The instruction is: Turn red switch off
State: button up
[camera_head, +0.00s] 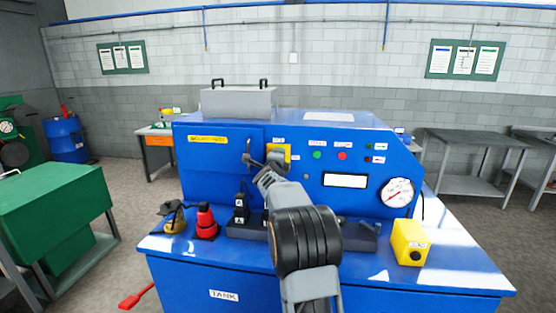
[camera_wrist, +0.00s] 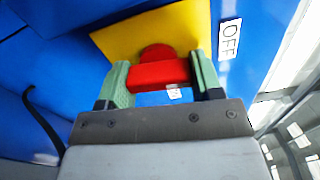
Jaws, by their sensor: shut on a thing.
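The red switch (camera_wrist: 158,74) is a bar-shaped handle with a round red hub, set on a yellow plate (camera_wrist: 118,40) in the wrist view. My gripper (camera_wrist: 161,80) has its two green finger pads on either side of the red bar, shut on it. A white label reading OFF (camera_wrist: 229,38) is on the blue panel to the right of the plate. In the head view the yellow plate (camera_head: 288,150) shows on the upper front of the blue machine, with my gripper (camera_head: 262,162) in front of it. The red switch is hidden there.
The blue machine (camera_head: 225,165) carries a gauge (camera_head: 397,192), a green button (camera_head: 317,155) and a red button (camera_head: 342,156). On its ledge stand a yellow box (camera_head: 410,242) and a red-and-black object (camera_head: 205,221). A green cabinet (camera_head: 55,200) is at the left.

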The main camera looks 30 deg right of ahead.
jog(key=shift+n, duration=0.6)
jog(key=o, duration=0.9)
jog(key=b+v, duration=0.4)
jog(key=v, duration=1)
jog(key=shift+w+n, duration=0.1)
jog(key=shift+n, duration=0.2)
